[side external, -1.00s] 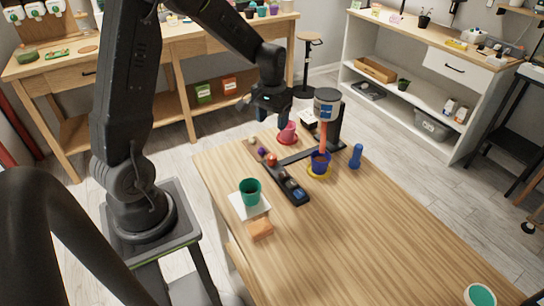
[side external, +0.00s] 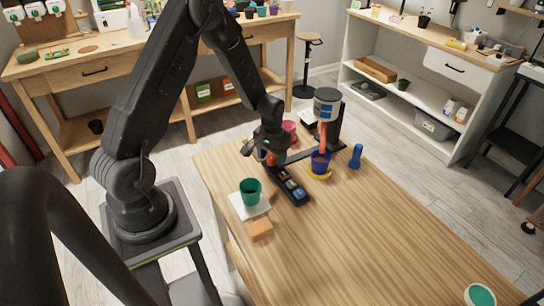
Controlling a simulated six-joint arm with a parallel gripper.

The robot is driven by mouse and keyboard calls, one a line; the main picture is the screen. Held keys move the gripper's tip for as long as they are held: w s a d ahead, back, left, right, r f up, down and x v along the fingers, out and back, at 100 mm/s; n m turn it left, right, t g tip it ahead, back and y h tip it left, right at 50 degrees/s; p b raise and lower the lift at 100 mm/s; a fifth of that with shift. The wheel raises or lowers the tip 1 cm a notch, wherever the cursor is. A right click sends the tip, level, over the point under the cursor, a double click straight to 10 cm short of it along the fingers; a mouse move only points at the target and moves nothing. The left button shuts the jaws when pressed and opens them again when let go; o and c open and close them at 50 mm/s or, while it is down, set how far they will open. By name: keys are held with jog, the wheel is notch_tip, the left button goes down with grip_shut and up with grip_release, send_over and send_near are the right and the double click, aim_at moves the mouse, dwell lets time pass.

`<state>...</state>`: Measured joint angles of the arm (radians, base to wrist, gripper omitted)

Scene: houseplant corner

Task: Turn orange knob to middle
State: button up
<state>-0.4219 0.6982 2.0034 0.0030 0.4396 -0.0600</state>
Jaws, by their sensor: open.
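The orange knob (side external: 272,160) sits at the far end of a dark control strip (side external: 304,200) on the wooden table. It is partly hidden by my gripper. My gripper (side external: 261,155) is open and low over this end of the strip, with its fingers pointing down by the knob. I cannot tell whether a finger touches the knob, or which way the knob is set. Several small controls, including a blue one (side external: 298,193), show on the near part of the strip.
A blue pot (side external: 320,165) on a yellow saucer stands under a grey-topped dispenser (side external: 327,103). A pink pot (side external: 290,131) is behind my gripper. A green pot (side external: 250,194), an orange block (side external: 260,230) and a blue bottle (side external: 356,157) stand nearby. The table's right front is mostly clear.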

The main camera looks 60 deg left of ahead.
jog(key=c, duration=0.9)
jog(key=shift+m, duration=0.3)
jog(key=m, duration=0.4)
jog(key=shift+m, duration=0.4)
jog(key=m, duration=0.4)
jog(key=shift+m, duration=0.3)
jog(key=o, duration=0.9)
